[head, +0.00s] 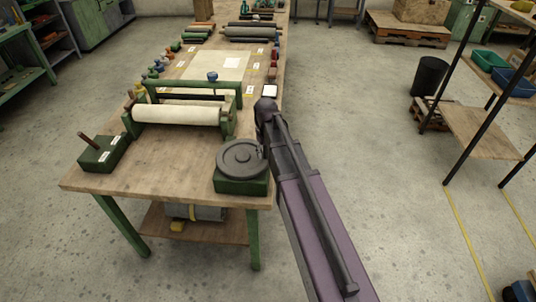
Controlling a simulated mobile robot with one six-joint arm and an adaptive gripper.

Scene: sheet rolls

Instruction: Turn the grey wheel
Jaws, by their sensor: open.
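The grey wheel (242,158) lies flat on top of a green block (240,184) at the near right corner of the workbench. It is a round disc with a raised rim and a small hub. My arm reaches up along the right side of the bench. My gripper (263,150) shows only as a small dark part at the wheel's right edge, mostly hidden by my arm. I cannot tell whether it touches the wheel. No held thing shows.
A green-framed roller stand with a cream roll (177,114) stands behind the wheel. A green block with an upright peg (100,152) stands at the left. Sheets and dark rolls (250,33) lie farther back. A shelf rack (485,130) stands at the right, across open floor.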

